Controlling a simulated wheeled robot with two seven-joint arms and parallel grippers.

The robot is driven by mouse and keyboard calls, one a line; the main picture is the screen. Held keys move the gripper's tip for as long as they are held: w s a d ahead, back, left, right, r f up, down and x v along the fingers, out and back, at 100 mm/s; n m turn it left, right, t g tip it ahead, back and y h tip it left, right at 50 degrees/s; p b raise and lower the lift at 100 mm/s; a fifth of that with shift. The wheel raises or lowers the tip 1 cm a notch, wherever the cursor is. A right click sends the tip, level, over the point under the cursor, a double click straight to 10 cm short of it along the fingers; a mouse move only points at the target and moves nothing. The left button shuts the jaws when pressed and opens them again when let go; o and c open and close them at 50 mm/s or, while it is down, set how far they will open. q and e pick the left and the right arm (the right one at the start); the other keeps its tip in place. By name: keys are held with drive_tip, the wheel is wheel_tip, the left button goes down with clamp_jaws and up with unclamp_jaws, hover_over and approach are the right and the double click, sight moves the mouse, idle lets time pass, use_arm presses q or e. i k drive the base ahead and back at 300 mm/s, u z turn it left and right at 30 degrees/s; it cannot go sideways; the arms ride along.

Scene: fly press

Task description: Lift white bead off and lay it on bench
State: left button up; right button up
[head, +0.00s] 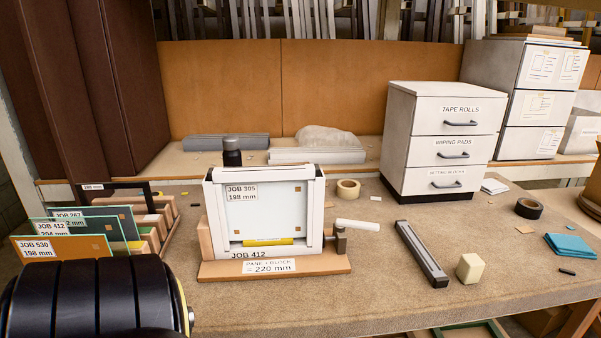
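A pane with a JOB 305, 198 mm label (262,208) stands upright in a white frame in the press (205,240) at the middle of the bench. White strips (312,215) edge the pane; I cannot tell which strip, if any, is a separate white bead. A yellow piece (268,242) lies along the pane's lower edge. The frame's lower part reads JOB 412, and the wooden base (330,265) carries a 220 mm label. A white handle (357,225) sticks out at the press's right. The bench (370,290) is brown. Neither gripper is in view.
A rack of labelled panes (75,235) stands at left. A grey bar (421,253), cream block (470,268), tape roll (348,189), black roll (528,208) and blue cloth (570,246) lie on the bench. Drawers (440,140) stand behind.

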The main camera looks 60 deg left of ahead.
sight(307, 172)
drive_tip(key=i, duration=1.1)
drive_tip(key=u, duration=3.2)
